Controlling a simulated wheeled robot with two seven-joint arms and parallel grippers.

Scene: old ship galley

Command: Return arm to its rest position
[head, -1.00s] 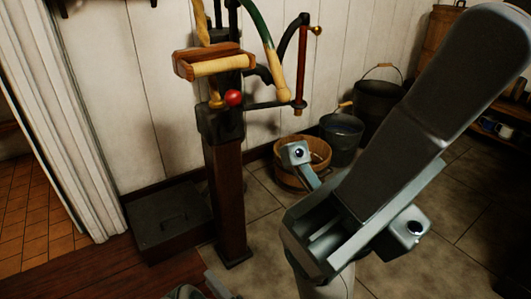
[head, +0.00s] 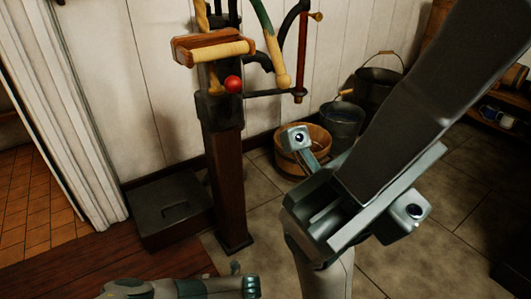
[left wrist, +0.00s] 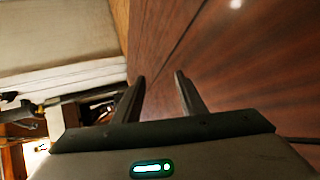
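My left gripper (left wrist: 159,77) shows in the left wrist view with its two dark fingers apart and nothing between them. Dark reddish-brown wood planks lie beyond the fingertips. In the head view, part of my left arm (head: 180,288) lies low along the bottom edge, near the wooden floor strip. Its fingers cannot be made out there.
A wooden post (head: 228,190) carries levers, a pale roller (head: 215,53) and a red ball (head: 233,84). A dark box (head: 170,212) stands left of it. A wooden tub (head: 318,140) and metal buckets (head: 342,125) stand by the wall.

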